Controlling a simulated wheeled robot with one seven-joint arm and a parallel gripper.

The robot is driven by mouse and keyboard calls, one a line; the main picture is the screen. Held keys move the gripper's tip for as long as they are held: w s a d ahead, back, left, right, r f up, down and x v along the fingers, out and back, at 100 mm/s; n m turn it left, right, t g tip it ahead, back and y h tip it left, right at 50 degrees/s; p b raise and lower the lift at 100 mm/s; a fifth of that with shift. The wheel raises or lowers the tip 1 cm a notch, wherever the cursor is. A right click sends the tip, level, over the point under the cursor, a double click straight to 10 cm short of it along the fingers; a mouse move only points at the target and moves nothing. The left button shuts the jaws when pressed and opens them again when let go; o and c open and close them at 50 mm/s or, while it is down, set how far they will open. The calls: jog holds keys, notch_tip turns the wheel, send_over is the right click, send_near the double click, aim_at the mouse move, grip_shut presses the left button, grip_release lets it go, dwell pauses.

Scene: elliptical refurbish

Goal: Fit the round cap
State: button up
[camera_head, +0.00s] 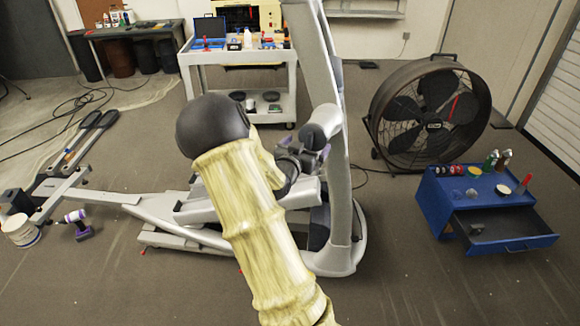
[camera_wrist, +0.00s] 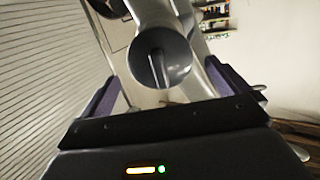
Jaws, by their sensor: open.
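The grey elliptical machine (camera_head: 337,215) stands in the middle of the head view. A round dark disc (camera_head: 314,136) faces my arm at the end of its grey tube. In the wrist view the round dark disc (camera_wrist: 148,66) has a short stud or tab at its centre. I cannot tell whether this disc is the round cap or the bare end of the tube. My gripper (camera_head: 306,160) is close to the disc. In the wrist view my gripper (camera_wrist: 160,80) has its purple-padded fingers spread left and right of the disc, with nothing held between them.
A blue cabinet (camera_head: 437,205) with an open drawer (camera_head: 503,228) stands at right, with cans and small round items on top. A large fan (camera_head: 430,115) is behind it. A white cart (camera_head: 190,75) stands at the back. A drill (camera_head: 77,222) lies at left.

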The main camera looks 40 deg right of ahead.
jog(key=b+v, duration=0.2)
jog(key=v, duration=1.2)
jog(key=shift+a, duration=0.2)
jog(key=shift+s, duration=0.1)
jog(key=a+f+n+y, duration=0.65)
jog(key=a+y, duration=0.45)
jog(key=a, duration=0.2)
jog(key=s+a+n+g+y+p, duration=0.1)
jog(key=s+a+n+g+y, duration=0.2)
jog(key=s, duration=0.9)
jog(key=a+n+g, duration=0.2)
jog(key=a+g, duration=0.1)
jog(key=a, duration=0.1)
jog(key=shift+f, duration=0.3)
